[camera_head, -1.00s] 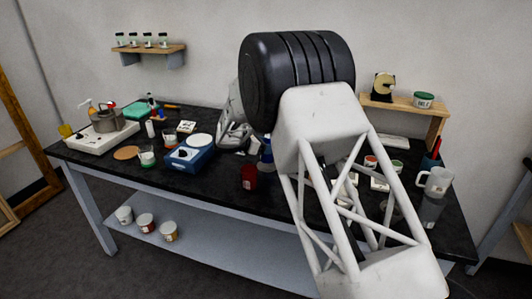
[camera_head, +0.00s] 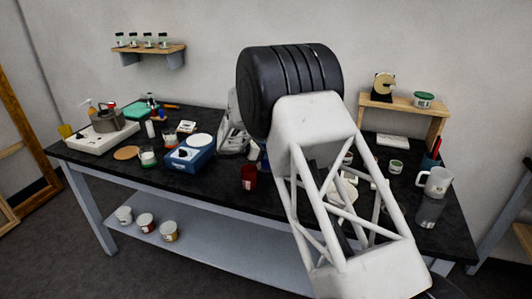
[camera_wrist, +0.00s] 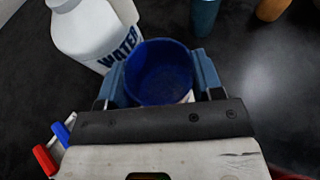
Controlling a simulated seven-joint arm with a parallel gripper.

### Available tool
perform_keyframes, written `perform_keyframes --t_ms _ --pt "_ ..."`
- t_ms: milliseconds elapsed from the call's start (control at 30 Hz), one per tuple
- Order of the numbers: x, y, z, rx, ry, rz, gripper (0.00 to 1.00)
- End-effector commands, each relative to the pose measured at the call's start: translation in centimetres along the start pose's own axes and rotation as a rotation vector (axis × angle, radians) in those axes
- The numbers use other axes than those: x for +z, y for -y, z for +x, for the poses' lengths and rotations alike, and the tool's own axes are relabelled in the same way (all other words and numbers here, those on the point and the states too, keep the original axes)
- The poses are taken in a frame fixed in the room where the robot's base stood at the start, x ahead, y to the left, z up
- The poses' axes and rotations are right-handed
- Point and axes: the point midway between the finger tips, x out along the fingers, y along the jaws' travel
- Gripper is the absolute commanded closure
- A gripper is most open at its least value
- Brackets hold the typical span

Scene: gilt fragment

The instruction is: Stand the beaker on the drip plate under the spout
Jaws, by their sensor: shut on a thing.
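In the wrist view my gripper (camera_wrist: 162,70) is shut on a blue open-topped vessel (camera_wrist: 160,85), with one blue-grey finger on each side. I look down into its dark blue inside, which seems empty. I take it to be the beaker. A white bottle marked WATER (camera_wrist: 92,38) stands close to its left, near the left finger. In the head view my arm hides most of the gripper and vessel. I cannot pick out the spout or the drip plate with certainty.
A dark red cup (camera_head: 249,177) stands near the bench's front edge. A blue device with a round white top (camera_head: 190,153) is to its left. A white mug (camera_head: 436,182) stands at the right end. In the wrist view, a teal object (camera_wrist: 205,15) and an orange one (camera_wrist: 271,9) stand beyond.

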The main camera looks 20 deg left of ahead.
Motion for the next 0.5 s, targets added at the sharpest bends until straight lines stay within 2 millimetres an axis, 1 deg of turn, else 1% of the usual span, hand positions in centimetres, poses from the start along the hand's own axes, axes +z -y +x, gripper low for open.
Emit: perform_keyframes --t_ms 500 --pt "-0.57 0.00 0.23 0.000 0.000 0.000 0.63"
